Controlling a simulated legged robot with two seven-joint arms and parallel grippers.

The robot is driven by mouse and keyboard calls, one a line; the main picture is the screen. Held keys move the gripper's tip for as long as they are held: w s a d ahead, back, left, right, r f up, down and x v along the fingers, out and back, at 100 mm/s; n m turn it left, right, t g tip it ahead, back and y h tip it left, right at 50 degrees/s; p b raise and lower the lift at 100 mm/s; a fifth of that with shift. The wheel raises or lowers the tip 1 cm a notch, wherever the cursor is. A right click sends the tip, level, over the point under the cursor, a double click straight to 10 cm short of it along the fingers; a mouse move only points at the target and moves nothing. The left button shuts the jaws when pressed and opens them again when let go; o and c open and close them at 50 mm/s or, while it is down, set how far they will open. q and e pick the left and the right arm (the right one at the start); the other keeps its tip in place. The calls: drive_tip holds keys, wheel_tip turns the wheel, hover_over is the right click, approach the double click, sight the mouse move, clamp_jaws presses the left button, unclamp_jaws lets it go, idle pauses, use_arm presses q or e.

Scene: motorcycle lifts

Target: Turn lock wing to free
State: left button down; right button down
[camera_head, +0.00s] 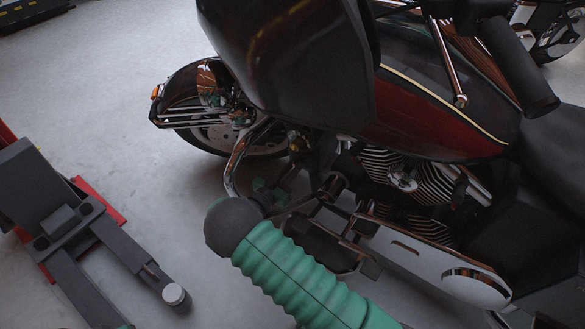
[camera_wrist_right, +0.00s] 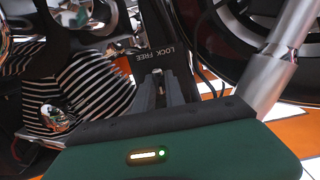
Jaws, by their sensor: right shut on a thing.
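The lock (camera_wrist_right: 160,53) shows in the right wrist view as a black plate with the white words LOCK and FREE side by side. My right gripper (camera_wrist_right: 160,76) has its two grey fingers just below these words, shut on a small part that I take as the lock wing. The fingers hide most of the wing, so I cannot tell which word it points to. In the head view my green ribbed right arm (camera_head: 300,280) reaches from the bottom toward the motorcycle's lower front; the fingertips and wing cannot be made out there. My left gripper is in neither view.
The motorcycle (camera_head: 425,115) fills the right of the head view, its finned engine (camera_head: 385,165) close beside my right arm. A chrome tube (camera_wrist_right: 288,55) is close on the right in the wrist view. A grey lift frame (camera_head: 60,215) stands at left. Floor between is clear.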

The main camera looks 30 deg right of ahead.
drive_tip(key=shift+m, duration=0.3)
drive_tip(key=shift+s+f+m+t+p, duration=0.15)
drive_tip(key=shift+m+t+p, duration=0.2)
drive_tip(key=shift+m, duration=1.6)
drive_tip(key=shift+s+f+m+t+p, duration=0.1)
drive_tip(key=shift+m+t+p, duration=0.15)
drive_tip(key=shift+m, duration=1.75)
drive_tip(key=shift+s+f+m+t+p, duration=0.15)
drive_tip(key=shift+m+t+p, duration=0.2)
drive_tip(key=shift+m, duration=1.6)
drive_tip(key=c, duration=1.4)
unclamp_jaws()
drive_tip(key=shift+r, duration=0.1)
drive_tip(key=shift+w, duration=0.1)
